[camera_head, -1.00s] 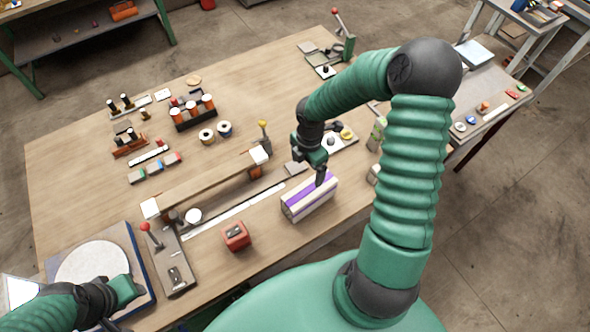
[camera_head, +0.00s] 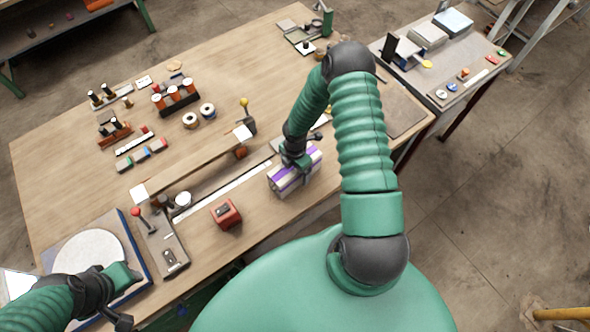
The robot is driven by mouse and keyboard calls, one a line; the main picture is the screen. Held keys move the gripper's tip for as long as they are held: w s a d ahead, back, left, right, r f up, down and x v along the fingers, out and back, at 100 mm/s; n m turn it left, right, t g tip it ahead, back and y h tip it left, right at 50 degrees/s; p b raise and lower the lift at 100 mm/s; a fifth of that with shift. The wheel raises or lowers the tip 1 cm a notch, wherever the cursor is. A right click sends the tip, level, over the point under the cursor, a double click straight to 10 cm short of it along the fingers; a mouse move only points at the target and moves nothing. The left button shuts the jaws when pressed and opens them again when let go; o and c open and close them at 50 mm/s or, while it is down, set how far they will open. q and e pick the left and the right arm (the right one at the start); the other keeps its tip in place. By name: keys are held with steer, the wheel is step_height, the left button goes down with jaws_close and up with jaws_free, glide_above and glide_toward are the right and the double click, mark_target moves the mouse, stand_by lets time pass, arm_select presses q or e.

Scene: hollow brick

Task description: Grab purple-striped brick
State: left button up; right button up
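The purple-striped brick (camera_head: 284,182) is a pale block with purple bands, lying on the wooden table near its front right edge. My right gripper (camera_head: 296,163) is down at the top of the brick, over its middle. Its fingertips are hidden against the brick, so I cannot tell whether they grip it. My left gripper (camera_head: 124,284) hangs at the lower left, by the round white disc, away from the brick. Its finger opening does not show clearly.
A red box (camera_head: 226,214) stands left of the brick. A long wooden beam (camera_head: 190,165) and a pale strip (camera_head: 225,183) lie behind it. A lever fixture (camera_head: 164,245) and a blue-edged board with a white disc (camera_head: 88,254) are at left.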

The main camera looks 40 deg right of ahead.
steer(key=shift+w+d+f, duration=0.1)
steer(key=shift+w, duration=0.05)
steer(key=shift+c, duration=2)
steer(key=c, duration=0.7)
jaws_close()
steer(key=shift+r, duration=0.2)
